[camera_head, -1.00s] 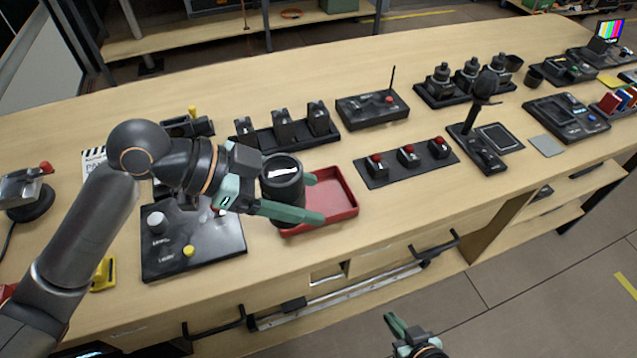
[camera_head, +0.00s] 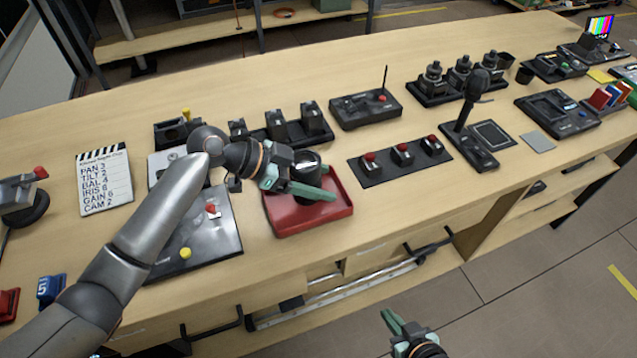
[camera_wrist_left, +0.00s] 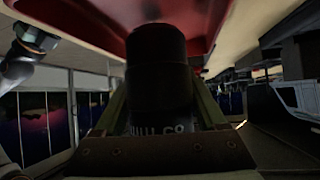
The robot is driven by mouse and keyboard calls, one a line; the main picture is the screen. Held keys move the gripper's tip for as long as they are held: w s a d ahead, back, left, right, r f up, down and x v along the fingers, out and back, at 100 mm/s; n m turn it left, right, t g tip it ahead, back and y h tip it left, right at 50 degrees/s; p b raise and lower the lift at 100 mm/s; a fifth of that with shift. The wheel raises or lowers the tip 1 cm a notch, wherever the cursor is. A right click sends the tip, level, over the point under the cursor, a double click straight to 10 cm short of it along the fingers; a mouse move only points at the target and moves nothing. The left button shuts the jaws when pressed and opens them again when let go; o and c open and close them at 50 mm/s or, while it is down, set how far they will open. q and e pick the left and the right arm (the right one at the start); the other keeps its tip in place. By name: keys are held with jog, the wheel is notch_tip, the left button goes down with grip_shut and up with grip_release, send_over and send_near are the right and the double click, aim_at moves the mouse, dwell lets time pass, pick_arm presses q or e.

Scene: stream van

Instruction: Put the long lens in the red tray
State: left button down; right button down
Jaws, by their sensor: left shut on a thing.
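The long lens is a black cylinder (camera_head: 307,168) held upright by my left gripper (camera_head: 305,188), whose green fingers are closed around it. The lens is over the red tray (camera_head: 325,217), towards its left and back part. In the left wrist view the lens (camera_wrist_left: 157,65) fills the middle between the fingers, with the red tray (camera_wrist_left: 88,22) beyond its end. I cannot tell whether the lens touches the tray floor.
A dark control panel (camera_head: 205,235) lies just left of the tray. A strip with red buttons (camera_head: 400,160) lies to the right. A row of black blocks (camera_head: 278,125) stands behind. A clapper slate (camera_head: 104,180) lies at left. Bare table shows in front of the strip.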

pick_arm(q)
jog(key=shift+f, duration=0.8)
jog(key=shift+f, duration=0.15)
jog(key=shift+c, duration=1.1)
grip_release()
jog(key=shift+f, duration=0.1)
jog(key=shift+s, duration=0.1)
jog(key=shift+r, duration=0.2)
jog(key=v, duration=1.2)
jog(key=shift+b, duration=0.4)
jog(key=shift+r, duration=0.1)
